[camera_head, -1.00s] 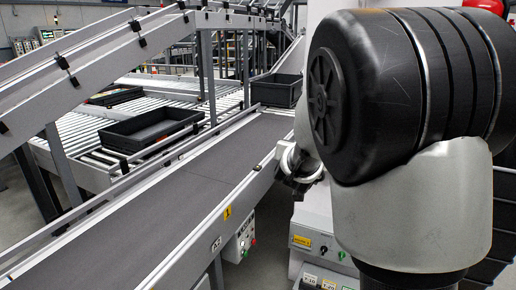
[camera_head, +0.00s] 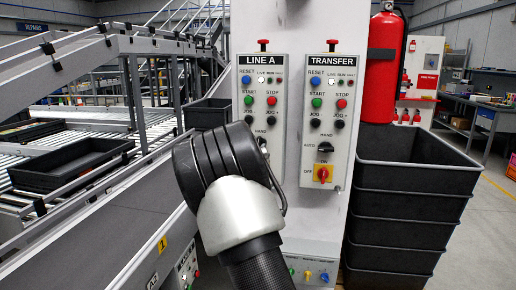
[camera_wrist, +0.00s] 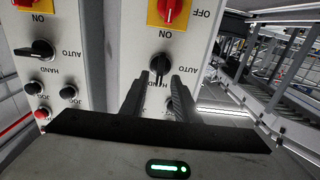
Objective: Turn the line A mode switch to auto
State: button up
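The line A panel (camera_head: 262,88) is on the white column, left of the TRANSFER panel. My arm hides its lower part in the head view. In the wrist view, which is upside down, the line A mode switch (camera_wrist: 160,62) is a black knob between AUTO and HAND labels. Its handle seems to point toward HAND. My gripper (camera_wrist: 166,76) is open, its two dark fingers reaching toward the panel, one fingertip on each side of the knob. I cannot tell whether they touch it. In the head view the gripper is hidden behind my arm.
The TRANSFER panel (camera_head: 325,110) has a similar black switch (camera_wrist: 38,50) and a red-and-yellow rotary switch (camera_head: 323,174). A fire extinguisher (camera_head: 383,65) and stacked black crates (camera_head: 415,190) stand to the right. Conveyors with black trays (camera_head: 72,165) are on the left.

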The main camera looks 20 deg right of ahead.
aim_at(259, 144)
jog(key=shift+x, duration=2.1)
grip_shut()
jog(key=shift+w+a+f+n+p, duration=0.1)
jog(key=shift+n+p, duration=0.9)
jog(key=shift+n, duration=1.95)
jog(key=shift+a+f+n+p, duration=0.15)
jog(key=shift+n+p, duration=0.85)
jog(key=shift+n, duration=2)
jog(key=shift+w+d+f+n+p, duration=0.1)
jog(key=shift+n+p, duration=0.9)
jog(key=shift+n, duration=1.95)
